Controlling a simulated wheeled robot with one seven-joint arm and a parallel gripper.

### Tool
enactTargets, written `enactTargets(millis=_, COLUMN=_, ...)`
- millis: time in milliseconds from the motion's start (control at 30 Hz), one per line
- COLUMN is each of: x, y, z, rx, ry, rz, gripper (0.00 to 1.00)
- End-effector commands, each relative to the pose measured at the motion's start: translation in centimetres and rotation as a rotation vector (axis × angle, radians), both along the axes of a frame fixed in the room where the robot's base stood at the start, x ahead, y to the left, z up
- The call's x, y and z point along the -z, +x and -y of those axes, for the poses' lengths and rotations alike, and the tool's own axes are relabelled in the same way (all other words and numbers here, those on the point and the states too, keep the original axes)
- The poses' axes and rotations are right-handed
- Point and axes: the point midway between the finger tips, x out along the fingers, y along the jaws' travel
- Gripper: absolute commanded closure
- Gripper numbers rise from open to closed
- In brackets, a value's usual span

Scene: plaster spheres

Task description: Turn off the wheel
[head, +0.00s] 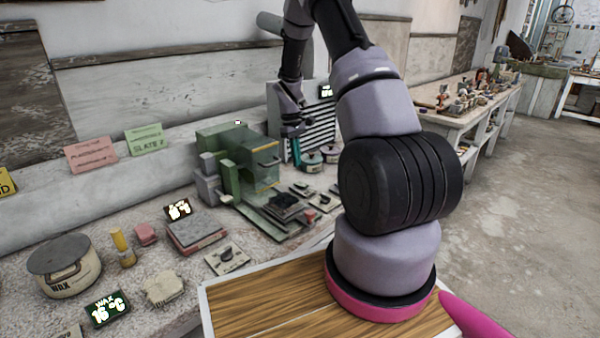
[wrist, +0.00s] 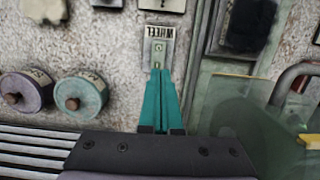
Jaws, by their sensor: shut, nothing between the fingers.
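The switch plate labelled WHEEL (wrist: 159,46) is at the top centre of the wrist view, with its lettering upside down. My gripper (wrist: 158,74) has its two teal fingers together and empty. The fingertips overlap the plate's lower end in the picture; I cannot tell if they touch it. They hide part of the plate, and I cannot make out the switch's position. In the head view my gripper (head: 295,158) hangs beside the green machine (head: 240,160), to its right. I cannot pick out the WHEEL plate there for certain.
Two round lidded pots, one purple (wrist: 22,92) and one teal (wrist: 80,96), stand left of the fingers in the wrist view. A clear guard (wrist: 255,130) is to the right. A slatted grey unit (head: 318,130) stands behind my gripper. Several small plates crowd the bench.

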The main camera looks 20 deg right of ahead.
Motion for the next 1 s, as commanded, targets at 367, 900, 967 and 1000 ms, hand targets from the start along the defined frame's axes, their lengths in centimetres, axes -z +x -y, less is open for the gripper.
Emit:
enactTargets(millis=367, x=-6.5, y=1.1, z=-0.5, rx=-0.001, ry=0.001, rz=0.002, gripper=1.0)
enactTargets(millis=900, x=-7.5, y=0.6, z=0.7, rx=0.003, ry=0.0, rz=0.0, gripper=1.0)
enactTargets(millis=967, x=-7.6, y=0.3, z=1.1, rx=0.002, ry=-0.001, rz=-0.001, gripper=1.0)
enactTargets(millis=1000, x=-7.6, y=0.3, z=1.1, rx=0.0, ry=0.0, rz=-0.001, gripper=1.0)
